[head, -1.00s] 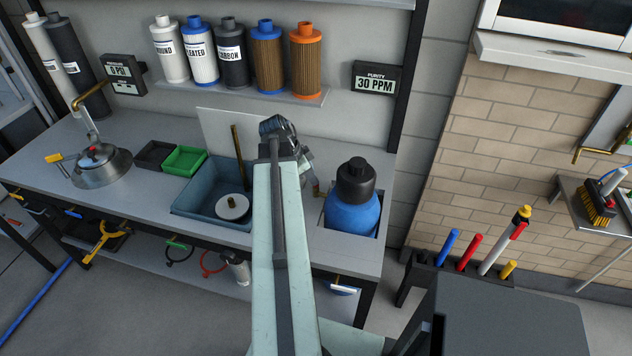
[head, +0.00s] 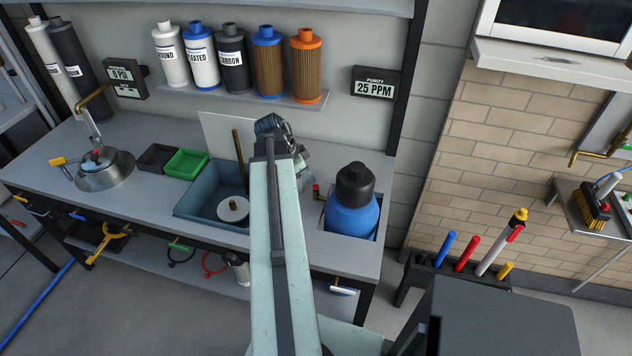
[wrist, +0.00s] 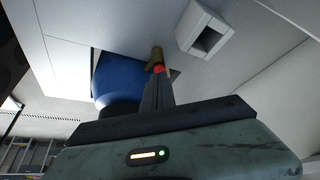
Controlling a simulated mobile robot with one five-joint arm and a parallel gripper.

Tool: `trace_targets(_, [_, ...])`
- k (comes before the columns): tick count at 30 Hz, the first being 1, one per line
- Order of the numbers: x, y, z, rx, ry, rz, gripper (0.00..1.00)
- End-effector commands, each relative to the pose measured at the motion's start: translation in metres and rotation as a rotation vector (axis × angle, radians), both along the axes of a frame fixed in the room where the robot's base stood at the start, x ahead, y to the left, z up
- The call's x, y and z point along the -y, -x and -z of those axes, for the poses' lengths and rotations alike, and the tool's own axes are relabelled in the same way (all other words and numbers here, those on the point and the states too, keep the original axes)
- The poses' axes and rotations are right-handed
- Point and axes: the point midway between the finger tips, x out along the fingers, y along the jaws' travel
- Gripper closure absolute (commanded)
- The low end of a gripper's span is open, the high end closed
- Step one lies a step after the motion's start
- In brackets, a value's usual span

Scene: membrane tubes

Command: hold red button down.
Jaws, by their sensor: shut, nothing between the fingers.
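A small red button or knob (head: 316,187) shows beside the blue bottle (head: 352,214) on the bench, on a short brass piece. In the wrist view, the red piece (wrist: 159,69) is right at the tip of my gripper (wrist: 158,75), with the brass piece just beyond it. My gripper is shut, with nothing held. Its fingers cover part of the red piece, so I cannot tell whether they touch or press it. In the head view my arm and wrist hide much of the gripper. The purity display (head: 375,83) reads 25 PPM.
The blue bottle with a black cap stands close to my gripper. A blue-grey sink (head: 205,205) is left of my arm, with green (head: 185,163) and black trays farther left. A white box-like fixture (wrist: 205,32) is near the fingertips in the wrist view.

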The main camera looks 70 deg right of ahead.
Motion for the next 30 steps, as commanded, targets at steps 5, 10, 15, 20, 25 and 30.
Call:
trace_targets(5, [-0.004, -0.005, -0.015, -0.001, -0.001, -0.002, 1.0])
trace_targets(10, [-0.007, -0.009, -0.025, -0.001, -0.001, -0.002, 1.0])
trace_targets(15, [-0.01, -0.012, -0.036, 0.0, 0.0, -0.001, 1.0])
trace_targets(20, [-0.012, -0.014, -0.038, 0.0, 0.0, 0.0, 1.0])
trace_targets(25, [-0.012, -0.014, -0.037, 0.0, 0.0, -0.001, 1.0])
trace_targets(30, [-0.012, -0.014, -0.037, 0.0, 0.0, -0.001, 1.0])
